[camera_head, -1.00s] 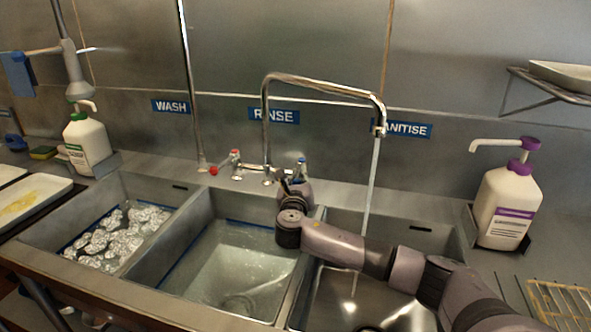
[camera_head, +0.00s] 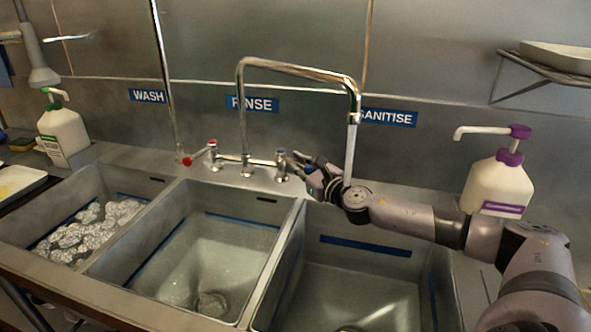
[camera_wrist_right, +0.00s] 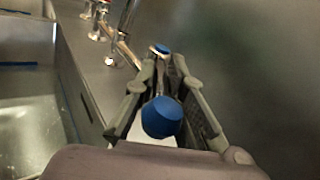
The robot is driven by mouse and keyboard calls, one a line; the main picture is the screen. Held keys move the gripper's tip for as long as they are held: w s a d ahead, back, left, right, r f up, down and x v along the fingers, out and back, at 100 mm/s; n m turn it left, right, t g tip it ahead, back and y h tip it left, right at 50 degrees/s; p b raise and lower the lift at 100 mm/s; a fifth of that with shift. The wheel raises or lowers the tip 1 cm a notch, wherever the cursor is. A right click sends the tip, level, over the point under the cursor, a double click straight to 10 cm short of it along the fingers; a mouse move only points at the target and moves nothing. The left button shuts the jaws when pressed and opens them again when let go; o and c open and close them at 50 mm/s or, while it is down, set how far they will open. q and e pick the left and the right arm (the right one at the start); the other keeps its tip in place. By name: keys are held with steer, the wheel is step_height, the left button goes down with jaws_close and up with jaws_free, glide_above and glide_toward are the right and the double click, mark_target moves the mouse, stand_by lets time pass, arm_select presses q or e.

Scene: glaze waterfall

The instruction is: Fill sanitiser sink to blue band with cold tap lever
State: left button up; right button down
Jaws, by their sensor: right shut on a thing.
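The sanitise sink (camera_head: 436,290) is the right basin, with a blue band (camera_head: 365,246) on its back wall; its water level is hard to make out. The cold tap (camera_head: 281,168) stands behind the sinks. Its blue-ended lever (camera_wrist_right: 161,117) sits between the fingers in the right wrist view. My right gripper (camera_head: 299,163) is shut on this lever, reaching in from the right; it also shows in the wrist view (camera_wrist_right: 163,78). The spout (camera_head: 354,112) hangs over the sanitise side, and a stream (camera_head: 350,155) falls from it until my arm hides it. My left gripper is out of view.
The red-marked hot tap (camera_head: 212,152) is left of the spout base. The rinse sink (camera_head: 180,235) holds water, and the wash sink (camera_head: 120,183) holds foam. A purple-topped pump bottle (camera_head: 497,185) stands right, near my arm. A wall shelf (camera_head: 545,70) is above it.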

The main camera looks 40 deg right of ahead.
steer(key=shift+d, duration=0.2)
stand_by(0.4)
steer(key=c, duration=1.7)
jaws_free()
steer(key=shift+o, duration=0.2)
steer(key=shift+s, duration=0.1)
steer(key=shift+s+f, duration=0.1)
steer(key=shift+s, duration=0.5)
steer(key=s, duration=1)
steer(key=shift+s, duration=0.3)
